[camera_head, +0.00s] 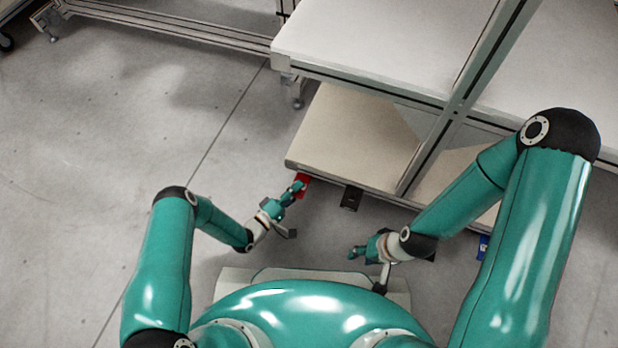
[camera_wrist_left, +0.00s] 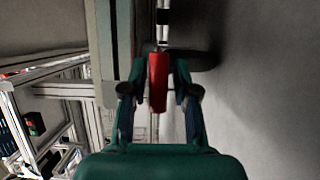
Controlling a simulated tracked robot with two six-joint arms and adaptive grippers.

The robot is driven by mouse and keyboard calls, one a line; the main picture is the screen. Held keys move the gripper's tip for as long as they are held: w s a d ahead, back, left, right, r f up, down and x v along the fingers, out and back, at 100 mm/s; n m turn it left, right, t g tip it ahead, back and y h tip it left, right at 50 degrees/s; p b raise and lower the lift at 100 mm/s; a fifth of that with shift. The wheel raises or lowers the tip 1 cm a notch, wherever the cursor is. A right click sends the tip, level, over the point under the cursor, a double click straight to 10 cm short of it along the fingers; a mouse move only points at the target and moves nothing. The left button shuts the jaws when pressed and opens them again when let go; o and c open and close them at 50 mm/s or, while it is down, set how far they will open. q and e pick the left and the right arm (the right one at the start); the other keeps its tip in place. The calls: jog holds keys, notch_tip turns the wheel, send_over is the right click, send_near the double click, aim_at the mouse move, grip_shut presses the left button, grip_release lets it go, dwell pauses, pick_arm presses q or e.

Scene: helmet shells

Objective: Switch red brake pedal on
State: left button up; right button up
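The red brake pedal (camera_head: 302,180) sits at the lower left corner of the workstation, just under the edge of its low shelf. In the left wrist view the red pedal (camera_wrist_left: 158,82) is upright in the picture, between my two fingers. My left gripper (camera_head: 294,190) reaches it in the head view and partly covers it. In the left wrist view this gripper (camera_wrist_left: 158,70) is open, one finger on each side of the pedal, with gaps showing. My right gripper (camera_head: 360,252) is empty-looking near my base, apart from the pedals; its finger opening is unclear.
The low shelf (camera_head: 345,135) of the workstation is close beyond the pedal. A black pedal-like part (camera_head: 351,198) hangs under its edge, and a blue one (camera_head: 483,243) is further right. The floor (camera_head: 120,130) at the left is clear.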

pick_arm(q)
jog(key=shift+x, duration=1.05)
jog(key=shift+d, duration=0.15)
grip_shut()
